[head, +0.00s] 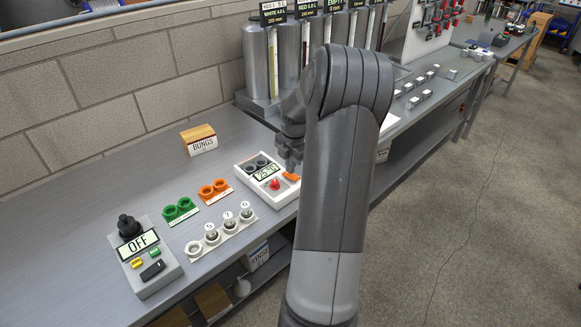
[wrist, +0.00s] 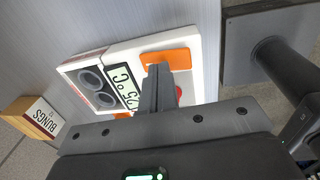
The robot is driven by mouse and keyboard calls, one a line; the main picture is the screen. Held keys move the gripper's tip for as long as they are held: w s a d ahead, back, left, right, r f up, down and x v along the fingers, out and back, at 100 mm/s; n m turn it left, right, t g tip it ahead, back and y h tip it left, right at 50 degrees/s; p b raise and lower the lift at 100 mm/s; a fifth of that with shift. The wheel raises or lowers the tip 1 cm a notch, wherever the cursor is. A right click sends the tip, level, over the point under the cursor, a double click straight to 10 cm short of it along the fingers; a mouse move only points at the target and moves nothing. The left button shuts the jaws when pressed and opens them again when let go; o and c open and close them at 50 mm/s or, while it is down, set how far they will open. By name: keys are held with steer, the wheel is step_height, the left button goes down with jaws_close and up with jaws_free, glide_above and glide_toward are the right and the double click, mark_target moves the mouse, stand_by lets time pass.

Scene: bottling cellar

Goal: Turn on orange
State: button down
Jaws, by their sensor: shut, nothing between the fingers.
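A white control box (head: 246,163) stands on the bench with a 25 °C display (head: 267,172), dark round sockets and a red button (head: 274,184). An orange switch piece (head: 291,177) sits at its right end; the wrist view shows it as a flat orange bar (wrist: 170,57) on the white face. My gripper (head: 290,168) is shut and empty, pointing down over that end of the box. In the wrist view its fingertips (wrist: 159,68) overlap the orange bar's lower edge. I cannot tell if they touch it. The fingers partly hide the red button and display.
Orange rings (head: 213,189), green rings (head: 180,209) and a rack of numbered pieces (head: 222,232) lie left of the box. A control unit reading OFF (head: 138,244) is further left. A BUNGS block (head: 199,140) and metal cylinders (head: 257,65) stand behind. Bare bench lies between.

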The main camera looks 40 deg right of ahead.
step_height(320, 180, up, 13)
steer(key=w, duration=0.2)
steer(key=shift+r, duration=0.2)
stand_by(0.4)
steer(key=s+a+r+m+t+h, duration=0.1)
steer(key=s+a+r+m, duration=0.25)
steer(key=a, duration=0.75)
steer(key=s+a+r+m+h, duration=0.15)
steer(key=a+r+m, duration=0.3)
steer(key=a, duration=0.65)
steer(key=s+a+f+m+t+y, duration=0.1)
steer(key=s+a+m+t+y, duration=0.1)
steer(key=s+a+m, duration=0.8)
steer(key=shift+s+a+f+t, duration=0.15)
steer(key=shift+s+a+t, duration=0.55)
steer(key=shift+s+a, duration=2.5)
steer(key=shift+s+d+y, duration=0.25)
steer(key=shift+s+d, duration=0.3)
steer(key=shift+d, duration=0.05)
